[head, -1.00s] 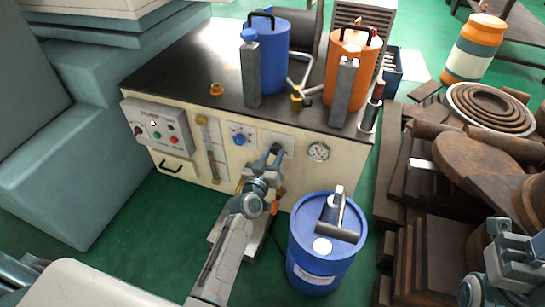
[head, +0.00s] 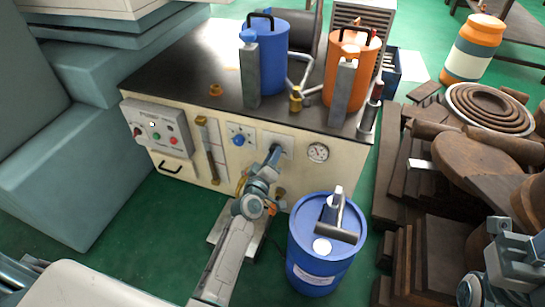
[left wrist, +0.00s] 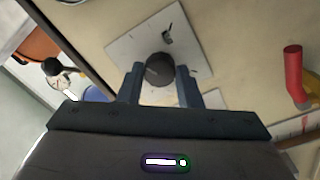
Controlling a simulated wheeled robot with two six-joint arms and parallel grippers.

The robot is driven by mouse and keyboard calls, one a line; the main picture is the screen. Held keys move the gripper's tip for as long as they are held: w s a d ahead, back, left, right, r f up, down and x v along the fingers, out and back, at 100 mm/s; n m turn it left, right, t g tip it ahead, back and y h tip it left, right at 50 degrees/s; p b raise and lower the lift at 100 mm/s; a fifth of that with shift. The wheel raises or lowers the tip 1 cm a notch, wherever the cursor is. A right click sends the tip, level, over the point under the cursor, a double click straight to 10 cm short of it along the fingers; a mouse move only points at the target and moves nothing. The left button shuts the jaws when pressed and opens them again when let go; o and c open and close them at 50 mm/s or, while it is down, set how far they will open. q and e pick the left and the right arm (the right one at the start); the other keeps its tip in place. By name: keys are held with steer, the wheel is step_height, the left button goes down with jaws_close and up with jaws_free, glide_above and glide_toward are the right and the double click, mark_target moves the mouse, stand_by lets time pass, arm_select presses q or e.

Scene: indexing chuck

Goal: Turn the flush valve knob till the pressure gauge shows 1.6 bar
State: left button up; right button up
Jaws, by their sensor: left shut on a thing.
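The flush valve knob (left wrist: 160,68) is dark and round, on a pale square plate on the cabinet's front panel. My left gripper (left wrist: 160,85) has a finger on each side of the knob and is shut on it. In the head view my left gripper (head: 274,156) reaches the panel and hides most of the knob. The pressure gauge (head: 318,152) is a round white dial to its right; its needle is too small to read. Part of my right gripper (head: 505,255) shows at the lower right, with its fingers unclear.
A blue drum (head: 312,262) with a tool on its lid stands close to the right of my left arm. A control box (head: 158,130) and a blue knob (head: 238,140) are on the panel to the left. Dark wooden pieces (head: 410,200) fill the right side.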

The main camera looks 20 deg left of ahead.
stand_by(0.5)
arm_select(q)
steer(key=o, duration=1)
steer(key=shift+c, duration=0.2)
steer(key=s+b, duration=0.1)
steer(key=s, duration=1)
steer(key=shift+a+f+b, duration=0.2)
steer(key=shift+a+b, duration=0.1)
steer(key=shift+w, duration=0.1)
